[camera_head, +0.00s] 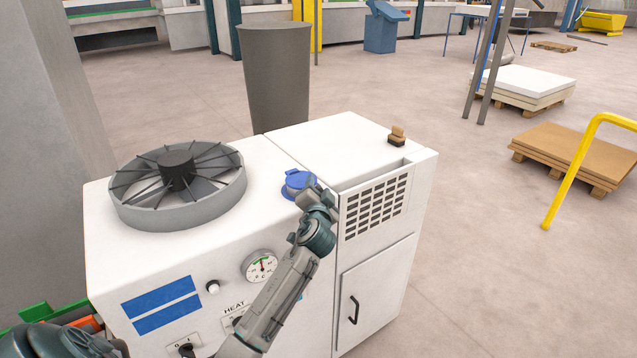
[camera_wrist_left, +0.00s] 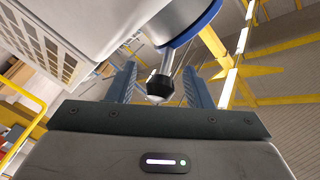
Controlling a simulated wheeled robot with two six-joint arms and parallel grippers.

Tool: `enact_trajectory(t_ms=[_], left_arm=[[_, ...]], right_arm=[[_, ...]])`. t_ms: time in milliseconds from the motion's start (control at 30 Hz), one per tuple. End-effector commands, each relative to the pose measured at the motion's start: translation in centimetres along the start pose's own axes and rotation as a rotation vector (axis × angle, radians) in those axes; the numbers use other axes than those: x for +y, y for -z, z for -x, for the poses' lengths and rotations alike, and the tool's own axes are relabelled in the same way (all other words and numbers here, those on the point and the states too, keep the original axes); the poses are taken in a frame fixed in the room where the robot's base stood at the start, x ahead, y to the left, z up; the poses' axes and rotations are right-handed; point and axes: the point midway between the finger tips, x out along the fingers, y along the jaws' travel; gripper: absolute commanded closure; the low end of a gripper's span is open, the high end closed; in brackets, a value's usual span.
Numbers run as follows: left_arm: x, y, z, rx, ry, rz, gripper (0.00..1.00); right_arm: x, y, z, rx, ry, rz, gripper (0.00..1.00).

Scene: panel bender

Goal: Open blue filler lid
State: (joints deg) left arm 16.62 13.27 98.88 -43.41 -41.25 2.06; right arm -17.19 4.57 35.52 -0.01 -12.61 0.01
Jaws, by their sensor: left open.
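The blue filler lid (camera_head: 296,182) sits on the white top of the machine, left of the seam between its two halves. My left gripper (camera_head: 313,188) is at the lid's right edge and partly covers it. In the left wrist view the blue rim (camera_wrist_left: 192,24) shows at the top, with a metal stem and dark knob (camera_wrist_left: 161,86) below it. The knob shows between the two open fingers of the left gripper (camera_wrist_left: 161,78), apart from both in the picture. I cannot tell whether the fingers touch it. My right gripper is not in view.
A round fan (camera_head: 178,183) stands on the machine's top at left. A slatted vent (camera_head: 375,207) and a cabinet door (camera_head: 375,295) are at right. A small brown-topped block (camera_head: 397,136) sits on the top. A grey bin (camera_head: 276,78) stands behind. A yellow rail (camera_head: 573,172) is at right.

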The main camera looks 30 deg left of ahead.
Motion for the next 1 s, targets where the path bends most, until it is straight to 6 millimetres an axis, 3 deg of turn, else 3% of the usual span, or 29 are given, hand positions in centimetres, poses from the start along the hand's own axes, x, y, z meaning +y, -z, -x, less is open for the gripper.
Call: enact_trajectory(t_ms=[400, 633, 1000], left_arm=[[0.0, 0.0, -0.9, 0.001, -0.001, 0.000, 0.54], [0.0, 0.0, -0.9, 0.001, -0.001, 0.000, 0.99], [0.1, 0.7, -1.8, 0.001, 0.000, 0.001, 1.00]], right_arm=[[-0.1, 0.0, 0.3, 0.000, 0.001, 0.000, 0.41], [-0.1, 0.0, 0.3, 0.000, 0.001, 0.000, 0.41], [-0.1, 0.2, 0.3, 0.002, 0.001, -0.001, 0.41]])
